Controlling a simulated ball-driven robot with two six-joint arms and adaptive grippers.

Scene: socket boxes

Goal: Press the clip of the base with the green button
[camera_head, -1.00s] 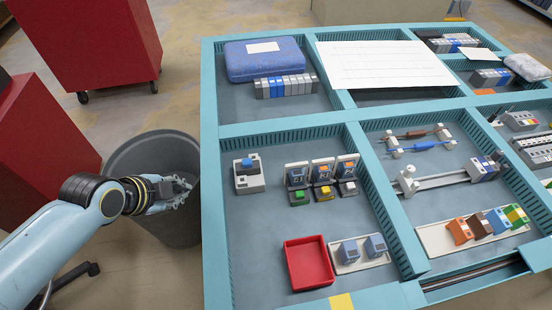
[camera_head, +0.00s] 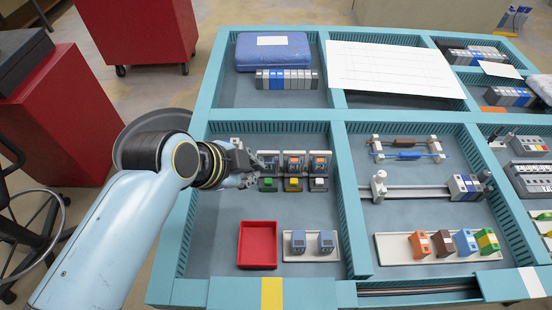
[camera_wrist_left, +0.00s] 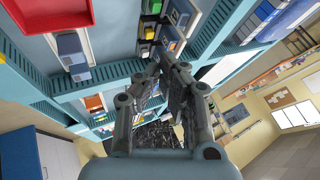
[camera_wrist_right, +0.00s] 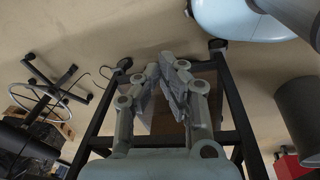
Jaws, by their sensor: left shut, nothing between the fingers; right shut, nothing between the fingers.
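The base with the green button (camera_head: 267,184) stands leftmost in a row of three bases, in the left front compartment of the teal tray. Its upright module (camera_head: 268,162) has a dark and orange face. My left gripper (camera_head: 256,176) is shut and empty, with its tips close to the left side of this base; I cannot tell whether they touch. The clip is too small to make out. My right gripper (camera_wrist_right: 165,68) is shut and empty, away from the tray.
Beside it stand the bases with the yellow button (camera_head: 293,184) and the white button (camera_head: 318,184). A red bin (camera_head: 258,246) and a pale plate with two blue-grey modules (camera_head: 312,255) lie in front. Teal divider walls (camera_head: 350,215) bound the compartment. The floor between bases and bin is clear.

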